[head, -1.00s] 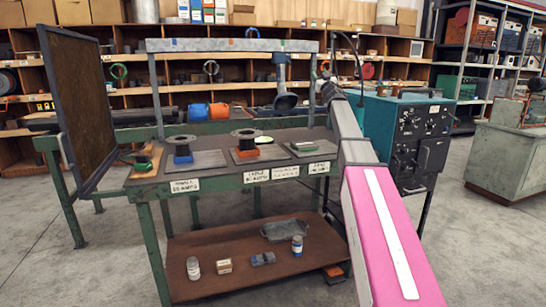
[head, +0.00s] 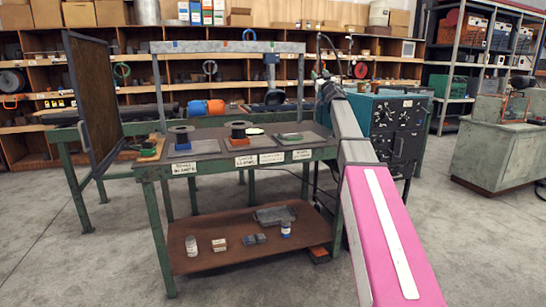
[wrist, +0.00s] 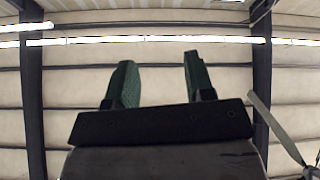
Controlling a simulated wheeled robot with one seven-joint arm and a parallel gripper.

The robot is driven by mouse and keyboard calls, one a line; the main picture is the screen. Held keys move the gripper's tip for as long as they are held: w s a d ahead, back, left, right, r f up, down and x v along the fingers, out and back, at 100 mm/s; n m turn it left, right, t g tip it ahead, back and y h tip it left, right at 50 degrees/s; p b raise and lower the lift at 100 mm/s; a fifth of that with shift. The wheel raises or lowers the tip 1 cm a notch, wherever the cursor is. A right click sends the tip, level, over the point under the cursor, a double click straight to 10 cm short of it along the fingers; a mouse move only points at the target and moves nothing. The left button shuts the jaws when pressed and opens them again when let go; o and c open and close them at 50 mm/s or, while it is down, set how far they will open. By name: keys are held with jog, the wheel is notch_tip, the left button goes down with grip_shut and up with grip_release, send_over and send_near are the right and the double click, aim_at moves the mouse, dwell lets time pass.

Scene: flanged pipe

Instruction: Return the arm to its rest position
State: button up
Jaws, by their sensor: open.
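My gripper (wrist: 158,82) shows in the wrist view with its two green fingers apart and nothing between them. Behind it are only the ceiling panels, dark beams and light tubes, so the wrist camera faces upward. In the head view my pink and grey arm rises from the lower right, past the right end of the workbench (head: 160,172). Its far end is near the teal machine, and the gripper cannot be made out clearly there.
The teal control cabinet (head: 396,128) is close behind my arm. A dark upright panel (head: 90,100) stands left. Floor is clear at front left.

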jog(key=s+d+f+m+g+h, duration=0.1)
jog(key=s+f+m+g+h, duration=0.4)
jog(key=f, duration=1)
jog(key=s+d+f+g+h, duration=0.15)
jog(key=s+f, duration=0.45)
jog(key=f, duration=0.9)
jog(key=s+d+f+m+g+h, duration=0.1)
jog(key=s+f+m+g+h, duration=0.35)
jog(key=f, duration=1.05)
jog(key=s+a+f+n+g+y, duration=0.1)
jog(key=s+a+f+g, duration=0.1)
jog(key=s+f+g, duration=0.2)
jog(key=s+a+f+n+g+y, duration=0.1)
jog(key=s+f+g, duration=0.3)
jog(key=s+f, duration=0.6)
jog(key=s+a+f+n+g, duration=0.1)
jog(key=s+a+f+g, duration=0.2)
jog(key=s+f, duration=0.5)
jog(key=s, duration=1.2)
jog(key=shift+g+y, duration=0.4)
jog(key=shift+a, duration=0.1)
